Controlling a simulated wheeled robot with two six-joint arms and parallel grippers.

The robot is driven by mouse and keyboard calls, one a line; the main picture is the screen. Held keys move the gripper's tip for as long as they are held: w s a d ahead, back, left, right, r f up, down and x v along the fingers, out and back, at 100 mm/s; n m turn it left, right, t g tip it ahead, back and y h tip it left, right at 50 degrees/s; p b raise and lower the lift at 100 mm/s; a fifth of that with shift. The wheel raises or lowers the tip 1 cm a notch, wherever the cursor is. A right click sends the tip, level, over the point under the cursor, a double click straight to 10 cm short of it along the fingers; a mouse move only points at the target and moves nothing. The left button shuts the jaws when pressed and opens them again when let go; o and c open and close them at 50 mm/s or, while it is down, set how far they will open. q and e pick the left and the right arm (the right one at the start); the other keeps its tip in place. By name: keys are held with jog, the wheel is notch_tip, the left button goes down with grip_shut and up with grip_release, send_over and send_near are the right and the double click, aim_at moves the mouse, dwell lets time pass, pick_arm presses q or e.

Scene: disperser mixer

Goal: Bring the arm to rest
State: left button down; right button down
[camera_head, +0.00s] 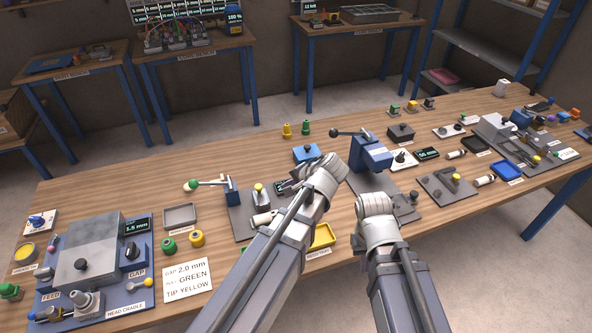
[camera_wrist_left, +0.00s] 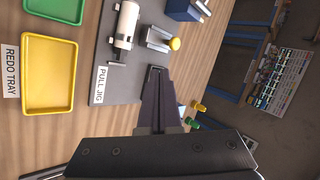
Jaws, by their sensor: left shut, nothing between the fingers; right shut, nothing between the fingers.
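My left arm (camera_head: 280,240) reaches up over the middle of the bench, and its joint hides what lies behind it in the head view. In the left wrist view my left gripper (camera_wrist_left: 157,74) is shut and empty, its dark fingertips over the edge of the grey pull jig board (camera_wrist_left: 120,80). A white cylinder (camera_wrist_left: 126,25) and a yellow knob (camera_wrist_left: 175,44) are on that board. My right arm (camera_head: 390,260) stands to the right of the left arm over the front of the bench. Its gripper fingers do not show.
The yellow redo tray (camera_head: 322,236) lies between my arms; it also shows in the left wrist view (camera_wrist_left: 50,38). A blue lever press (camera_head: 371,152) stands behind the right arm. A grey machine on a blue base (camera_head: 128,238) is at the left. Bare wood lies at the back left.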

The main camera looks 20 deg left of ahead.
pick_arm(q)
jog(key=s+d+f+n+g+h, duration=0.1)
jog(key=s+d+f+g+h, duration=0.1)
jog(key=s+d, duration=0.4)
jog(key=s+d+f+n+g+h, duration=0.1)
jog(key=s+d+f+g+h, duration=0.1)
jog(key=s+d, duration=0.5)
jog(key=s+f+h, duration=0.1)
jog(key=s+h, duration=0.1)
jog(key=s, duration=0.1)
jog(key=shift+s+d+f, duration=0.15)
jog(key=shift+s+f, duration=0.05)
jog(key=shift+s, duration=0.05)
